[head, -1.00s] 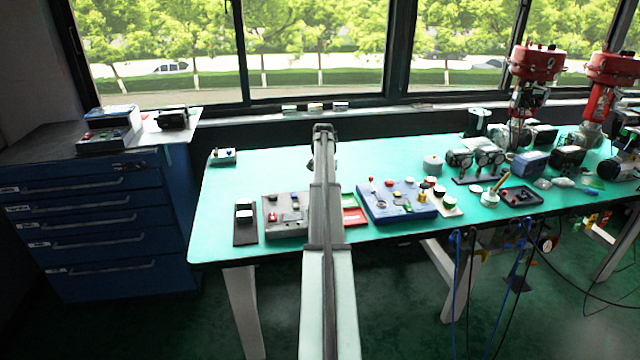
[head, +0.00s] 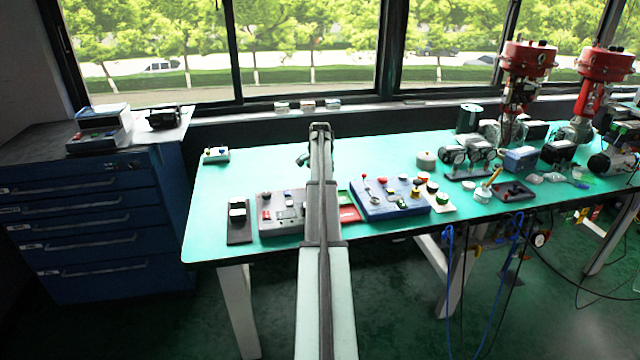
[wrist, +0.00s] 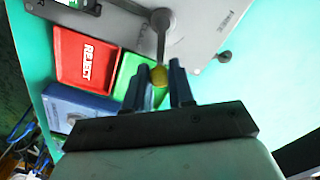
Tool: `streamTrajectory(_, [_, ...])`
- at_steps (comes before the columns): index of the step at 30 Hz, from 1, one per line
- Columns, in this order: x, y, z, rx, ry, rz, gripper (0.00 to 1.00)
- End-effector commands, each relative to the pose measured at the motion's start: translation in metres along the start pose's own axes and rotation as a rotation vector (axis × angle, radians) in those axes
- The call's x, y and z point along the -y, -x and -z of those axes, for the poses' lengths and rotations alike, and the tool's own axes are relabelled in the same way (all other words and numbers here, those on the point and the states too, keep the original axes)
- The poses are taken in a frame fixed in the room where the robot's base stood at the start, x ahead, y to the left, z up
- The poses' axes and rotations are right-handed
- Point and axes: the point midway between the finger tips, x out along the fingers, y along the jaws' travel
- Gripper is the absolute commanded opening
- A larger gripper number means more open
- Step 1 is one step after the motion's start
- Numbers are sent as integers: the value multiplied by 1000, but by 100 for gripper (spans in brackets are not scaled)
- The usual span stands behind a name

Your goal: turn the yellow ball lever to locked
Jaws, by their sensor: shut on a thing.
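The yellow ball (wrist: 159,76) sits at the end of a grey lever (wrist: 164,35) in the wrist view. The lever comes from a grey panel (wrist: 210,30) with partly readable lettering. My gripper (wrist: 159,75) has its two blue-grey fingers on either side of the ball and is shut on it. In the head view my arm covers the lever, the ball and my fingers.
A red REJECT tray (wrist: 85,60) and a green tray (wrist: 130,72) lie beside the lever. A blue box (wrist: 75,105) is close by. In the head view, a grey control box (head: 280,213) and a blue control box (head: 392,200) flank my arm on the green table (head: 215,190).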

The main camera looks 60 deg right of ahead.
Motion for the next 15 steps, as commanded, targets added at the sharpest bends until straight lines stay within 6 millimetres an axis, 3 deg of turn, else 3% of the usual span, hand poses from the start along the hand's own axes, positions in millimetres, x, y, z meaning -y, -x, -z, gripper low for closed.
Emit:
streamTrajectory(7, [-1, 0, -1, 1, -1, -2, 0])
streamTrajectory(8, [-1, 0, -1, 1, -1, -2, 26])
streamTrajectory(15, [-1, 0, 0, 1, 0, -1, 48])
